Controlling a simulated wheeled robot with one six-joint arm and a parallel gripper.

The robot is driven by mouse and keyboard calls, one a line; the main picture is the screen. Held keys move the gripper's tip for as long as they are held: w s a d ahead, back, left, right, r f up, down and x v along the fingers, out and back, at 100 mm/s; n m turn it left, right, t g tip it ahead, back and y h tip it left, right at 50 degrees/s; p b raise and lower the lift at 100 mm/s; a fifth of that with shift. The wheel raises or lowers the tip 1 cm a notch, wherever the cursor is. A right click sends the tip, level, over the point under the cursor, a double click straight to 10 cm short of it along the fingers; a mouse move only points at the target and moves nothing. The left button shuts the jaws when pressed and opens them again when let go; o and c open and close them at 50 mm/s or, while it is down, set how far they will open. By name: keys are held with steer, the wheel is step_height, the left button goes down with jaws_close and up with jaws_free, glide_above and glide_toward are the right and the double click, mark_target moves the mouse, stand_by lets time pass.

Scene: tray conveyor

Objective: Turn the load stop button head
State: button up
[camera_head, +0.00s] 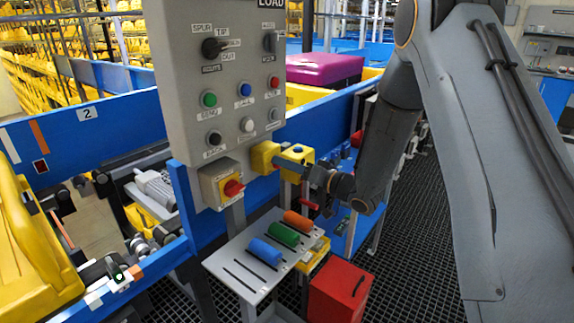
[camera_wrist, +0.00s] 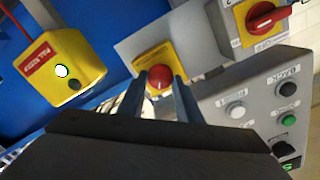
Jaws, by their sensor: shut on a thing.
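The load stop button head (camera_wrist: 161,77) is a round red knob on a yellow plate (camera_wrist: 150,57), in the middle of the wrist view. My gripper (camera_wrist: 160,80) has its two fingers on either side of the red head and is shut on it. In the head view, my gripper (camera_head: 279,164) reaches in from the right beside the grey control panel, between two yellow housings. The red head is hidden there, and how far it has turned cannot be told.
A red rotary switch (camera_head: 233,188) sits below the control panel (camera_head: 222,75); it also shows in the wrist view (camera_wrist: 264,16). A yellow pull-cord box (camera_wrist: 66,68) with a lit green lamp is close by. Below stand a shelf (camera_head: 238,262) with coloured cylinders and a red bin (camera_head: 338,291).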

steer(key=o, duration=1)
steer(key=shift+a, duration=0.1)
steer(key=b+v, duration=0.2)
steer(key=v, duration=0.6)
